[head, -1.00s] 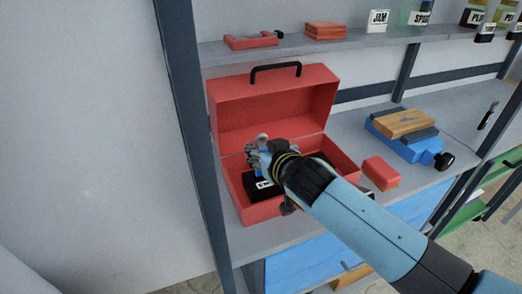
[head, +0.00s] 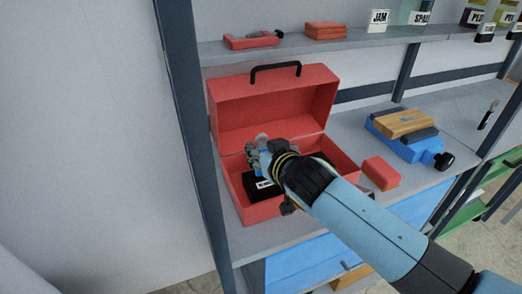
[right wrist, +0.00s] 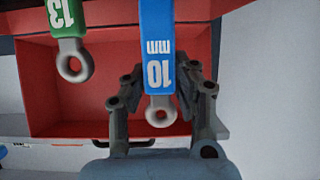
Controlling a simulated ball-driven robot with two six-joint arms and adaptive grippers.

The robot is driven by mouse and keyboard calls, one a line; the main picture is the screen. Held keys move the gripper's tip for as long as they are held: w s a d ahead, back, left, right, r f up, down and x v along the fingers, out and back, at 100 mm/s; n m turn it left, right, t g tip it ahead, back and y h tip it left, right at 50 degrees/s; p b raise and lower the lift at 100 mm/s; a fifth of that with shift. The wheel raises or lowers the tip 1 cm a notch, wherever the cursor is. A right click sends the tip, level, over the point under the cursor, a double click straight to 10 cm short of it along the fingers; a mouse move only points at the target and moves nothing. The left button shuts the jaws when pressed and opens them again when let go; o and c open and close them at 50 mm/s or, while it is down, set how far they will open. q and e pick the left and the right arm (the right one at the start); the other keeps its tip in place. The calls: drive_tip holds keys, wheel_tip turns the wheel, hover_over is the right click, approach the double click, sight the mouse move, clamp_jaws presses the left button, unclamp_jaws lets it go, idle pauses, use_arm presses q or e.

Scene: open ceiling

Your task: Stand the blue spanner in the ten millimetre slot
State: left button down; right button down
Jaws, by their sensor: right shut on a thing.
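The blue spanner (right wrist: 157,50), marked 10 mm, is between the fingers of my right gripper (right wrist: 160,100) in the right wrist view. The gripper is shut on it near its grey ring end. In the head view the right gripper (head: 260,158) is inside the open red toolbox and hides most of the spanner. A black rack (head: 256,193) with a small white label stands in the toolbox, just below the gripper. Its slots are mostly hidden, and I cannot tell whether the spanner is in one. My left gripper is out of view.
A green spanner (right wrist: 62,18) marked 13 is beside the blue one. The red toolbox (head: 245,213) has its lid (head: 270,105) raised behind. A red block (head: 380,172) and a blue vice (head: 405,140) are to the right. An upper shelf (head: 350,45) runs above.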

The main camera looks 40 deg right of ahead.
drive_tip(key=shift+f+b, duration=2.6)
drive_tip(key=shift+f, duration=0.2)
drive_tip(key=c, duration=1)
unclamp_jaws()
drive_tip(key=v, duration=1.2)
